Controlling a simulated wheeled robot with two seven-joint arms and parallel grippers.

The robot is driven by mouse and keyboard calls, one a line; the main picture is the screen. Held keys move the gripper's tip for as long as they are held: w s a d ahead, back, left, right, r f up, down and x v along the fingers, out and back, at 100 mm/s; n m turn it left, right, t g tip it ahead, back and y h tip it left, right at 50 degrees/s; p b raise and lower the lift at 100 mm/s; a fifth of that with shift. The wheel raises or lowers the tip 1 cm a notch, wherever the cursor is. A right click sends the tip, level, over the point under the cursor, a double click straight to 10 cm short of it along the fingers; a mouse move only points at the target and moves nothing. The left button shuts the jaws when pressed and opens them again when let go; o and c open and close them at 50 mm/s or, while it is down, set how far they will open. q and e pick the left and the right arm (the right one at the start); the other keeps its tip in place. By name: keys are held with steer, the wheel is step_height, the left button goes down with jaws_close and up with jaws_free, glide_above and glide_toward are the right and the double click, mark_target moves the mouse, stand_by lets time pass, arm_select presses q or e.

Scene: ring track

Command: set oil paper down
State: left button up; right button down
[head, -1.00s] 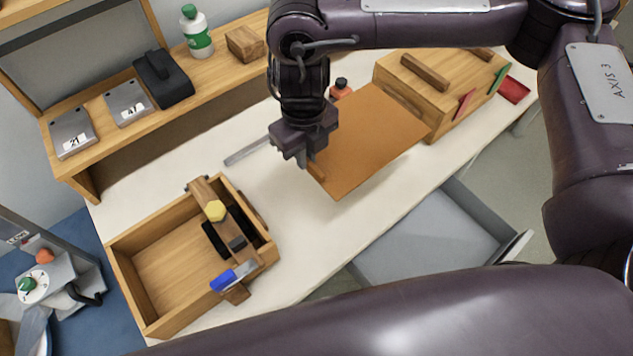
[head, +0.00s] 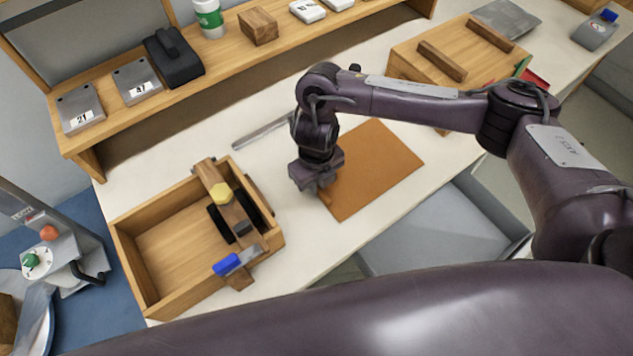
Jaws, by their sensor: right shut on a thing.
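The oil paper (head: 376,168) is a flat orange-brown sheet over the white bench top, right of the open wooden box. My right gripper (head: 318,190) is at the sheet's left edge and shut on it. The sheet looks level and at or very close to the bench surface; I cannot tell whether all of it touches. The fingertips are mostly hidden by the gripper body. My left gripper is not in view.
An open wooden box (head: 126,251) with tools across it stands at left. A metal ruler (head: 262,131) lies behind my gripper. A wooden case (head: 408,64) stands behind the sheet. An open grey drawer (head: 430,238) is below the front edge.

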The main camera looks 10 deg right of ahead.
steer(key=shift+f, duration=0.1)
steer(key=c, duration=2)
jaws_free()
steer(key=o, duration=0.5)
steer(key=shift+r, duration=0.55)
step_height(320, 180, up, 11)
steer(key=p, duration=0.1)
steer(key=shift+r, duration=0.15)
